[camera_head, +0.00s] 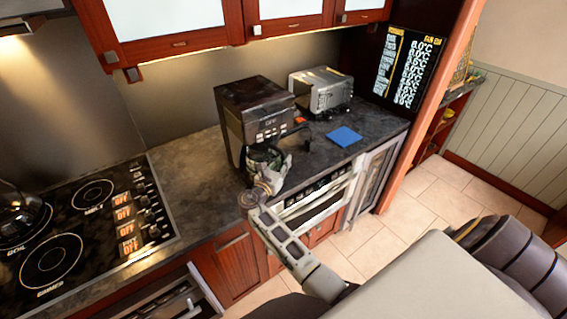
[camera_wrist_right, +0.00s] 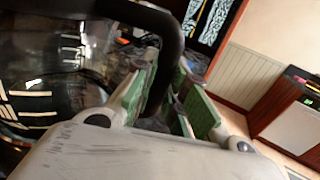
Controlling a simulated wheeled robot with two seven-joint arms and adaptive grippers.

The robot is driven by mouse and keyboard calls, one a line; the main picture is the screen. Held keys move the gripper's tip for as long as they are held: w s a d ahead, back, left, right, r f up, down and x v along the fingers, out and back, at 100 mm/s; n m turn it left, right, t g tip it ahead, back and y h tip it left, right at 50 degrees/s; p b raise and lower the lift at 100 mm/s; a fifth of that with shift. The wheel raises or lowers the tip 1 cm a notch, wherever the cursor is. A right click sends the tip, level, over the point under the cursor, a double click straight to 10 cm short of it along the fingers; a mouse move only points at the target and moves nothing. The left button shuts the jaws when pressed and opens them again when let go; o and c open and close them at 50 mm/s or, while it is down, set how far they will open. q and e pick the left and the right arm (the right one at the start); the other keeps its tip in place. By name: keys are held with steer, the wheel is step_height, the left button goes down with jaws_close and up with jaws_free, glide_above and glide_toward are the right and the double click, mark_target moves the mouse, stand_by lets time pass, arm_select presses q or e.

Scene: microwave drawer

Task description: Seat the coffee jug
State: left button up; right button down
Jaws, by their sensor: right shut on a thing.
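The dark coffee machine (camera_head: 255,105) stands on the counter near the wall. The coffee jug (camera_head: 262,153) is low at the machine's front, partly hidden by my right gripper (camera_head: 272,172); whether it rests fully on the machine's base I cannot tell. In the right wrist view the jug (camera_wrist_right: 45,70) is a dark, clear glass body at the left with a black handle (camera_wrist_right: 172,40). My right gripper (camera_wrist_right: 165,95) is shut on that handle, which runs down between its green-padded fingers. My left gripper is not in view.
A silver toaster (camera_head: 320,90) and a blue flat square (camera_head: 344,136) are to the right on the dark counter (camera_head: 190,180). A cooktop (camera_head: 80,225) with a kettle (camera_head: 20,215) is at the left. Red cabinets (camera_head: 210,38) hang above.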

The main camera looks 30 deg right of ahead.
steer(key=c, duration=1.4)
jaws_free()
steer(key=shift+o, duration=0.2)
steer(key=shift+f, duration=0.1)
steer(key=v, duration=1.2)
